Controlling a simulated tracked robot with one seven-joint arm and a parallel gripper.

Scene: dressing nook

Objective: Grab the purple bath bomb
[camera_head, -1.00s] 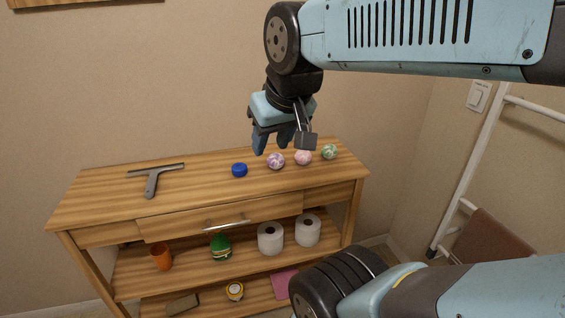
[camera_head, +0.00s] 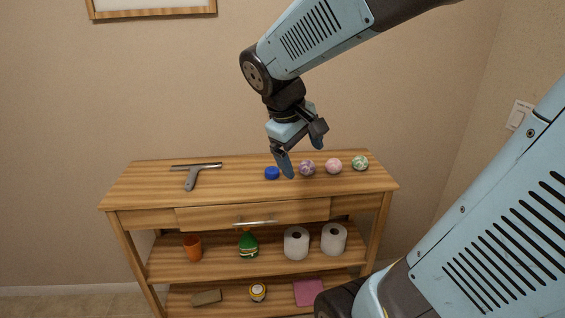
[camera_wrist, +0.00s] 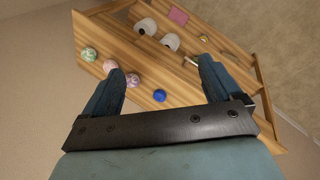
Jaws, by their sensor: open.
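The purple bath bomb (camera_head: 307,167) is a marbled purple and white ball on the wooden top of the console, between a blue round item and a pink bath bomb (camera_head: 333,166). My gripper (camera_head: 303,160) is open and empty above the console top, with the purple ball close by its fingers. In the wrist view my gripper (camera_wrist: 165,85) has its two fingers spread wide. The purple bath bomb (camera_wrist: 132,80) shows there just inside the left finger, below the fingers and apart from them as far as I can tell.
A blue round item (camera_head: 272,173) lies left of the purple ball, and a green and white ball (camera_head: 360,162) is at the right. A grey squeegee (camera_head: 193,175) lies at the left. The console top (camera_head: 145,185) has free room there. Shelves below hold toilet rolls (camera_head: 296,243).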

